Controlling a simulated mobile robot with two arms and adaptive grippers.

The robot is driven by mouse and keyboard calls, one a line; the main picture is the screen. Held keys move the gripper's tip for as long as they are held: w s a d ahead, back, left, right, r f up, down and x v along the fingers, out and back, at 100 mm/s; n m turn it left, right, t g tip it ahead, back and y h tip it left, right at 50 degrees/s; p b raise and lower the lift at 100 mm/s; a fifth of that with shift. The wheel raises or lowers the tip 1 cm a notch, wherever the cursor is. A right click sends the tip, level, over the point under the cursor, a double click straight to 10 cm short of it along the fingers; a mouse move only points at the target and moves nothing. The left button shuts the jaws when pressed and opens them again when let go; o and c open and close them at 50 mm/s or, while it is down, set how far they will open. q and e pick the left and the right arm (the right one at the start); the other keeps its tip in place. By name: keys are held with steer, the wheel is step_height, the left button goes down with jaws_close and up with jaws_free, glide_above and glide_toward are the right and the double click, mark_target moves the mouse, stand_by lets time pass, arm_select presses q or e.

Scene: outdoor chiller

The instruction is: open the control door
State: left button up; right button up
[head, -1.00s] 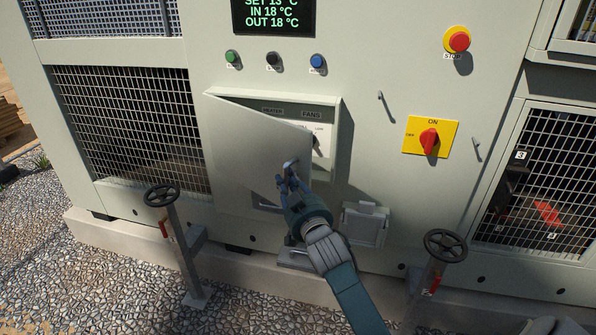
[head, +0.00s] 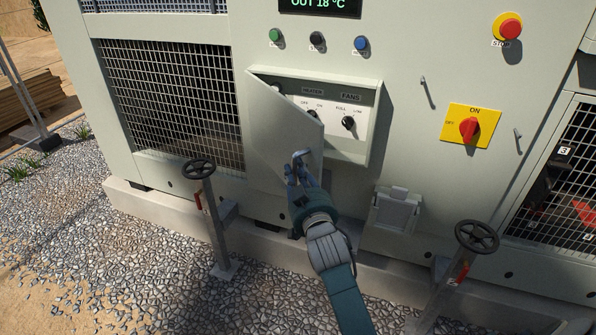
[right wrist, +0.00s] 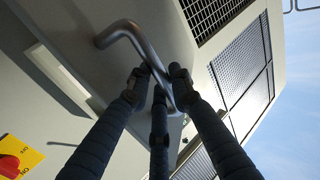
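The control door (head: 275,130) is a pale grey panel hinged at its left side. It stands partly open, swung out from a recessed control box. Its metal bar handle (head: 301,156) is near the free edge; the right wrist view shows the bent handle (right wrist: 130,32) close up. My right gripper (head: 297,172) is at the handle, its dark fingers (right wrist: 158,80) closed around the bar in the right wrist view. Inside the box, the knobs and the labels HEATER and FANS (head: 348,122) show past the door; the box's left part is hidden. My left gripper is not in view.
A yellow switch plate with a red knob (head: 469,127) and a red stop button (head: 509,28) are to the right. Handwheels on posts stand left (head: 199,169) and right (head: 476,236) in front of the chiller. A small covered box (head: 396,209) sits below right.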

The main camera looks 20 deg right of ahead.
steer(key=shift+o, duration=1.1)
steer(key=v, duration=1.2)
